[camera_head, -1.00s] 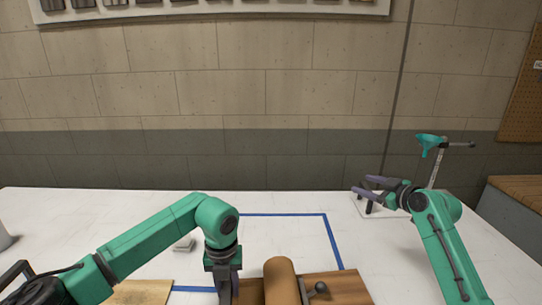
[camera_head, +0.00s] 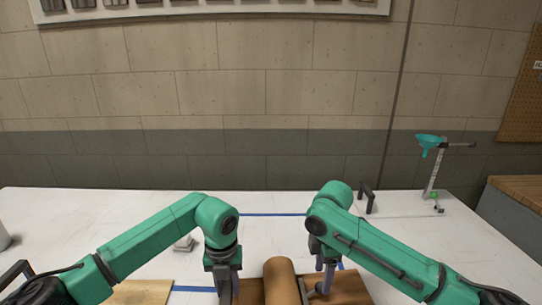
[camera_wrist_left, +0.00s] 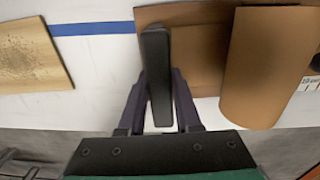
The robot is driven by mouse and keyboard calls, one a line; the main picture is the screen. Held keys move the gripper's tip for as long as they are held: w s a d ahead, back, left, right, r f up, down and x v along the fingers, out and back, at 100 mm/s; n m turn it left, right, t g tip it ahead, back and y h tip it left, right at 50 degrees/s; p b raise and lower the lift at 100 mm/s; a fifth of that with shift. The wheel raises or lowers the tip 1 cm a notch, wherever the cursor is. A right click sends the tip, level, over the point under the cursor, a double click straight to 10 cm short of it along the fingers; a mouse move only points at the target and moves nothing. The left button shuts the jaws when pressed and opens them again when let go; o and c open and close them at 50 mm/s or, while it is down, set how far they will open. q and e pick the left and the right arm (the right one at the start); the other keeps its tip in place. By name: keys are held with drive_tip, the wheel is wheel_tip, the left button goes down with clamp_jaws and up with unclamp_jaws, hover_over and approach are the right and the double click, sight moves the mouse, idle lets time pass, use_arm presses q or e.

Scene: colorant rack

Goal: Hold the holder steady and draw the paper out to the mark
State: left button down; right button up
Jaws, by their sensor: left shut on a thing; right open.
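The holder (camera_head: 350,290) is a brown wooden base at the bottom edge of the head view, partly cut off. A roll of brown paper (camera_head: 281,284) lies on it; the roll also shows in the left wrist view (camera_wrist_left: 264,75). My left gripper (camera_head: 227,288) is shut on the holder's upright black handle (camera_wrist_left: 156,70), left of the roll. My right gripper (camera_head: 325,281) is open, pointing down over the holder just right of the roll, by a dark knob that it partly hides. A white strip with scale marks (camera_wrist_left: 311,80) shows beside the roll; the mark cannot be made out.
A speckled wooden board (camera_wrist_left: 28,55) lies left of the holder. Blue tape (camera_head: 195,289) marks out an area on the white table (camera_head: 130,215). A stand with a teal funnel (camera_head: 428,140) and a black handle-like bracket (camera_head: 367,198) are at the back right.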

sight(321, 283)
wheel_tip(321, 283, down, 6)
drive_tip(key=shift+r, duration=0.1)
drive_tip(key=shift+c, duration=0.3)
clamp_jaws()
idle(0.3)
